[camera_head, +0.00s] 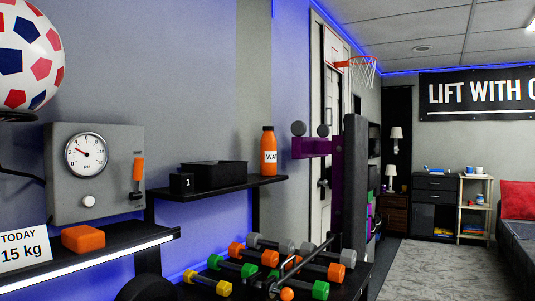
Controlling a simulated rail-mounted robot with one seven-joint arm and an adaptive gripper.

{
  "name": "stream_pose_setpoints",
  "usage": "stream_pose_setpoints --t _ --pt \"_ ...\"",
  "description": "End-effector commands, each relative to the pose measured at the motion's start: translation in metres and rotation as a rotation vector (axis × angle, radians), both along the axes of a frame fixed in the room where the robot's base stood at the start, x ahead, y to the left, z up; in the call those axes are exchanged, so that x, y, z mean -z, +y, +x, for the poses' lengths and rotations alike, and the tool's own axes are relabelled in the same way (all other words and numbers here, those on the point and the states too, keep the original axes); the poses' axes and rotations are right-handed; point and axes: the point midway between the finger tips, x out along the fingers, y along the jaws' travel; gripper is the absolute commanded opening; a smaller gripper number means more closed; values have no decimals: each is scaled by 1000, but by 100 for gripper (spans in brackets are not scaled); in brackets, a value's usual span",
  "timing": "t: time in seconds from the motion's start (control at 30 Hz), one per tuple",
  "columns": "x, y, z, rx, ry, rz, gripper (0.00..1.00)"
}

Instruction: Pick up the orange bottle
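The orange bottle (269,151) stands upright at the right part of a black wall shelf (240,183).
A nearer lit shelf (95,262) at left holds an orange block (83,238) and a "TODAY 15 kg" card (24,251) below a gauge box (97,175). Several dumbbells (236,268) lie below the bottle's shelf. A purple-framed black pad (355,180) stands right of it.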

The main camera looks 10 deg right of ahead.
Motion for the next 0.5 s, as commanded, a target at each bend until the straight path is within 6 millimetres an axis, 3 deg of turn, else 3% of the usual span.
stream_pose_setpoints --t 0.5 --pt "0 0 0 0 0 0 31"
